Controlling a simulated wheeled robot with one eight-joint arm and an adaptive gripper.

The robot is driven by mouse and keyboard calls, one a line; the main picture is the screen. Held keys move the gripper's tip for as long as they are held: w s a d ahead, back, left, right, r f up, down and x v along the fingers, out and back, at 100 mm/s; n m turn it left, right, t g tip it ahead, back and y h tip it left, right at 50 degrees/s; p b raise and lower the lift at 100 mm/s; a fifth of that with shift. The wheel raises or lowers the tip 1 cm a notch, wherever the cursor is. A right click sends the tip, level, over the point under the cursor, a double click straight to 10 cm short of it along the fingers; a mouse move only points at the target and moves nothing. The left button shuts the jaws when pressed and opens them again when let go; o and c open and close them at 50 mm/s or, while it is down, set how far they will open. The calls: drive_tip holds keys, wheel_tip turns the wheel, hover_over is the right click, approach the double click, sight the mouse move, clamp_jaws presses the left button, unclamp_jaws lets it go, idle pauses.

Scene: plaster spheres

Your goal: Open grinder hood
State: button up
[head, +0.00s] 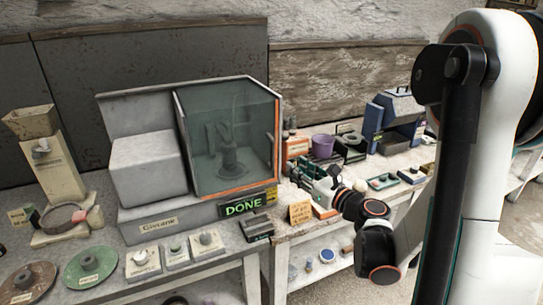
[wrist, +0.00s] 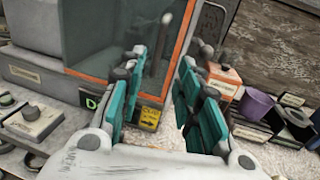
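The grinder hood (head: 235,120) is a clear, tinted box with orange edging, down over a dark grinder part (head: 230,160) on the grey machine (head: 150,165). In the wrist view the hood (wrist: 115,40) fills the upper left. My gripper (head: 327,185) is to the right of the hood's front corner, low over the bench. In the wrist view my gripper (wrist: 163,100) has its teal-padded fingers apart with nothing between them, just short of the hood's orange edge.
A green DONE sign (head: 243,205) is on the machine's front. A purple pot (head: 322,146), an orange box (head: 298,147) and a blue case (head: 395,115) stand to the right. An orange tag (head: 299,213) is at the bench edge near my gripper. Several labelled pads (head: 175,250) lie in front.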

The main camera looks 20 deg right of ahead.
sight(273, 152)
drive_tip(key=b+x, duration=0.2)
drive_tip(key=x, duration=1.1)
drive_tip(key=shift+w+a+r, duration=0.1)
drive_tip(key=shift+w, duration=0.25)
drive_tip(key=shift+c, duration=0.5)
clamp_jaws()
